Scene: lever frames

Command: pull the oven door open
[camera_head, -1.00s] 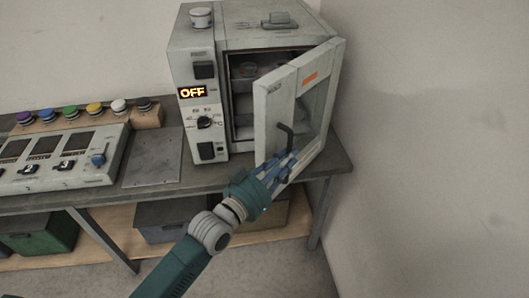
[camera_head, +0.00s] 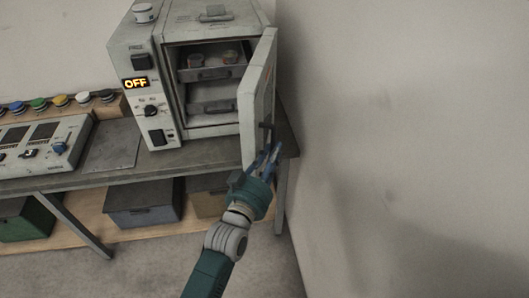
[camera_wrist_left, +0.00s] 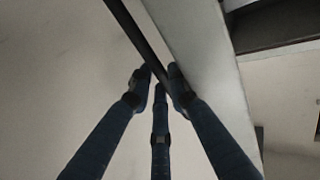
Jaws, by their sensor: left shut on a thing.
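The oven (camera_head: 168,140) stands on the bench with its door (camera_head: 250,95) swung wide open to the right, seen nearly edge-on. The inside shows shelves with handles and small items on the upper one. My left gripper (camera_head: 267,158) is at the dark door handle (camera_head: 267,132), on the door's outer side. In the left wrist view the blue fingers (camera_wrist_left: 158,75) are closed around the dark handle bar (camera_wrist_left: 135,30), beside the pale door edge (camera_wrist_left: 195,50). The handle's lower part is hidden by the fingers. My right gripper is not in view.
The bench (camera_head: 110,175) carries a control panel (camera_head: 40,145) and a row of coloured knobs (camera_head: 60,102) at the left. Boxes (camera_head: 145,205) sit on the lower shelf. A bare wall (camera_head: 400,120) rises to the right of the bench and door.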

